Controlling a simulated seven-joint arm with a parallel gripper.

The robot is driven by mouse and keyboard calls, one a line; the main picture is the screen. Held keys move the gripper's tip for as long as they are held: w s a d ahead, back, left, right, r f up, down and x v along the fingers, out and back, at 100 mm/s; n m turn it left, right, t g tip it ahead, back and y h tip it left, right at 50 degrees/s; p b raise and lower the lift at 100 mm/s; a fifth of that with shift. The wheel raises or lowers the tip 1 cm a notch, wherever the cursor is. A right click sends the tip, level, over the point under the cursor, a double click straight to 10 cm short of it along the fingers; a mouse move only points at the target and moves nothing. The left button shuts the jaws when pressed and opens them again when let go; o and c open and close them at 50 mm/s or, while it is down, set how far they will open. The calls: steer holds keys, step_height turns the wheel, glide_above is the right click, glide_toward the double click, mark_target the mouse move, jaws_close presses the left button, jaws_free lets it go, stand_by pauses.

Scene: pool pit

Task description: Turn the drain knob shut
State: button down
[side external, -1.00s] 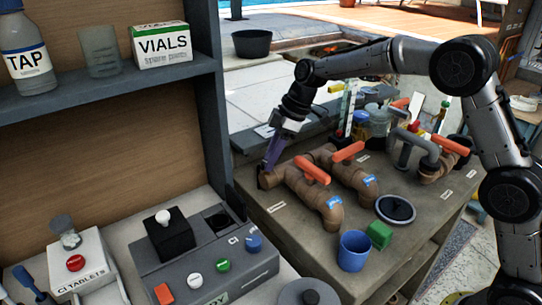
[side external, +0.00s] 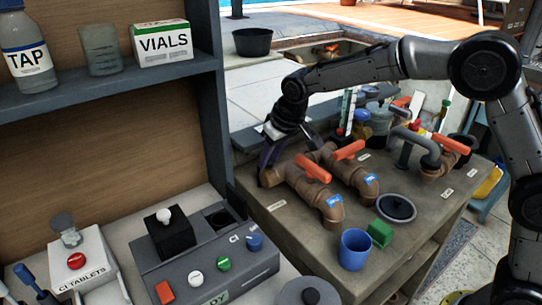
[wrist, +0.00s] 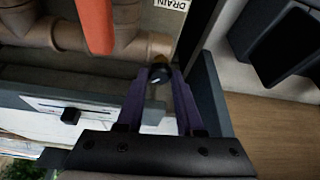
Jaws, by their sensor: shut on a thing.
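The drain knob (wrist: 159,74) is a small black knob at the end of a brown pipe (wrist: 135,42), beside a DRAIN label (wrist: 172,4) in the wrist view. My gripper (wrist: 158,72) has its two purple fingers on either side of the knob, shut on it. In the side view my gripper (side external: 272,165) is at the left end of the brown pipework (side external: 317,193), pointing down. The knob is hidden there behind the fingers and pipe end.
Orange valve handles (side external: 313,168) stand close to the right of my gripper. A shelf upright (side external: 212,100) rises close on the left.

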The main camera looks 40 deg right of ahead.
steer(key=m, duration=0.2)
steer(key=m+h, duration=0.2)
steer(key=m, duration=0.1)
steer(key=shift+a+m, duration=0.3)
steer(key=shift+w+a+m+g+h, duration=0.1)
steer(key=shift+m+g+h, duration=0.3)
steer(key=shift+m, duration=0.7)
steer(key=shift+w+a+m+g+h, duration=0.1)
steer(key=shift+m+g+h, duration=0.25)
steer(key=shift+m, duration=0.75)
steer(key=c, duration=0.6)
jaws_free()
steer(key=shift+d, duration=0.1)
steer(key=shift+o, duration=0.2)
steer(key=v, duration=1.4)
steer(key=shift+f, duration=0.1)
